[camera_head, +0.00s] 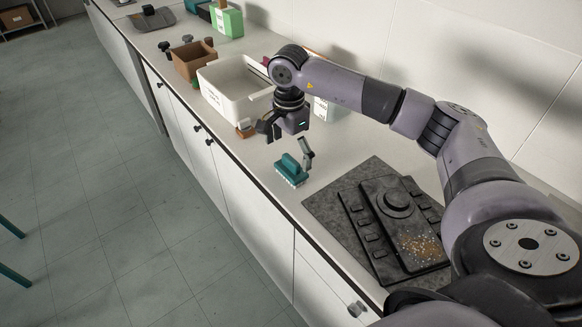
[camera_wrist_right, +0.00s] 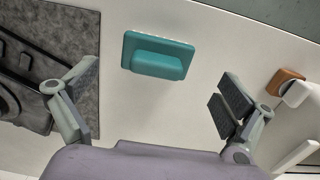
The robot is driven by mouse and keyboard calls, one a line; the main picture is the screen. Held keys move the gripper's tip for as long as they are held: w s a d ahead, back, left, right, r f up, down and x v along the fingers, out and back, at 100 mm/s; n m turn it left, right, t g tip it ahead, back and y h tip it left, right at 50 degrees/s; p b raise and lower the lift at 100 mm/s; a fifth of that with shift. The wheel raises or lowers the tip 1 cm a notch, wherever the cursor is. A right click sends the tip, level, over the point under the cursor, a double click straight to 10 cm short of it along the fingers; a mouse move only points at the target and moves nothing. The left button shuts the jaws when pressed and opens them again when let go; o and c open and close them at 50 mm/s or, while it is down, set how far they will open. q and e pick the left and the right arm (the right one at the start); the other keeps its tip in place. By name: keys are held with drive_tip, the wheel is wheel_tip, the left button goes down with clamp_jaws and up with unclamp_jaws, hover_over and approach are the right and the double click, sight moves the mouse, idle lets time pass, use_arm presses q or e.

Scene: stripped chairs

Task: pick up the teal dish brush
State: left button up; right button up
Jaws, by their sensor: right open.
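The teal dish brush (camera_head: 291,171) lies on the pale countertop (camera_head: 262,192) with its bristles showing along the lower edge, near the front edge of the counter. In the right wrist view the brush (camera_wrist_right: 158,58) shows as a flat teal block with a raised grip, at upper centre. My right gripper (camera_head: 287,142) is open and empty above the brush, and one finger partly overlaps it in the head view. In the wrist view the two fingers (camera_wrist_right: 157,88) are spread wide on either side of the brush, apart from it. My left gripper is not in view.
A dark grey mat (camera_head: 322,207) with a black appliance (camera_head: 366,216) lies right of the brush. A white bin (camera_head: 222,100), a small brown-and-white item (camera_head: 246,130) and a brown box (camera_head: 193,64) stand to the left. The wall runs behind.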

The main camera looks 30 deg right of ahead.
sight(291, 159)
drive_tip(key=shift+s+f+p, duration=0.1)
drive_tip(key=shift+f+p, duration=0.2)
drive_tip(key=shift+f, duration=0.1)
wheel_tip(291, 159, down, 4)
drive_tip(key=shift+s+d+r+p, duration=0.1)
drive_tip(key=shift+d+r+p, duration=0.05)
drive_tip(key=shift+p, duration=0.65)
drive_tip(key=shift+f, duration=0.35)
drive_tip(key=c, duration=0.6)
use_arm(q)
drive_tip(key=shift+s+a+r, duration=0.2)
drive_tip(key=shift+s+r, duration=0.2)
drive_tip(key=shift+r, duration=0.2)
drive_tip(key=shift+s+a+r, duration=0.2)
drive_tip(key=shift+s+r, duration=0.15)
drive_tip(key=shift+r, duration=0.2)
use_arm(e)
drive_tip(key=c, duration=0.7)
drive_tip(key=shift+r, duration=0.1)
